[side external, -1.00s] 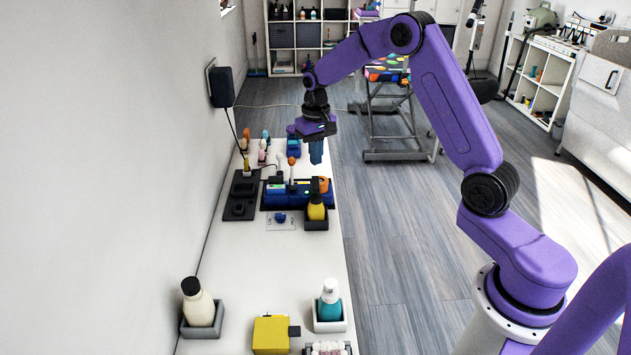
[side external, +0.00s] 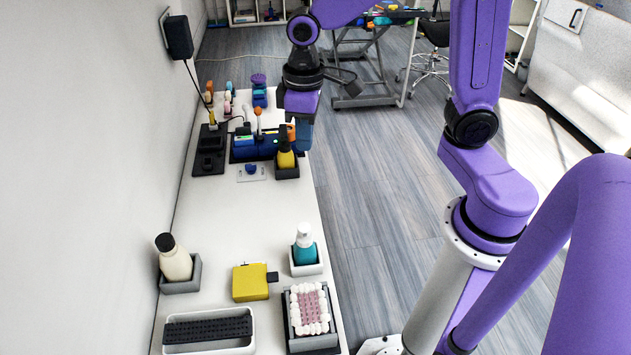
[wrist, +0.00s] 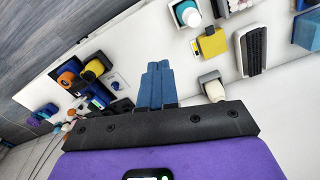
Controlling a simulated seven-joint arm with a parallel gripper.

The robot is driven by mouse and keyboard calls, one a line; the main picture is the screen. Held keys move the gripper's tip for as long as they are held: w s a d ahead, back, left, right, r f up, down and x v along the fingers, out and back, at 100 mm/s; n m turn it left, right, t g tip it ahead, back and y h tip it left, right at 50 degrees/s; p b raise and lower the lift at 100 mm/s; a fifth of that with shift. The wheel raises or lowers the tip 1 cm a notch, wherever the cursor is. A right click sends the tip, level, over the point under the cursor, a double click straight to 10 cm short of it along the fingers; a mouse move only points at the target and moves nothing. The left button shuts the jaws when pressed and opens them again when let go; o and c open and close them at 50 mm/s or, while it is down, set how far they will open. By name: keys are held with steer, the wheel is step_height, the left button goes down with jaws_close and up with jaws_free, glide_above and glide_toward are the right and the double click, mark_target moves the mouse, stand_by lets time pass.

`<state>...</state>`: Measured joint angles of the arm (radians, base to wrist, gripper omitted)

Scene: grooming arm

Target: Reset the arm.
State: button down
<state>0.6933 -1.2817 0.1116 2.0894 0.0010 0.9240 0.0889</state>
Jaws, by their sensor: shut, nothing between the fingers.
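My gripper (wrist: 158,66) shows in the wrist view with its two blue fingers together and nothing between them. In the side external view my gripper (side external: 303,132) points down at the right edge of the long white counter (side external: 255,212), beside the blue rack (side external: 255,148). Its purple body partly hides the blue fingers there. How high the fingertips are above the counter I cannot tell.
A yellow bottle (side external: 286,158) stands in a dark holder close to my gripper. A teal pump bottle (side external: 305,246), a cream bottle (side external: 174,260), a yellow box (side external: 250,283) and a brush tray (side external: 208,330) sit nearer the camera. The counter's middle is clear.

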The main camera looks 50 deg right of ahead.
steer(key=s+d+n, duration=0.2)
steer(key=s+n, duration=0.4)
steer(key=s, duration=1.2)
steer(key=shift+s+d+n, duration=0.25)
steer(key=shift+n, duration=0.15)
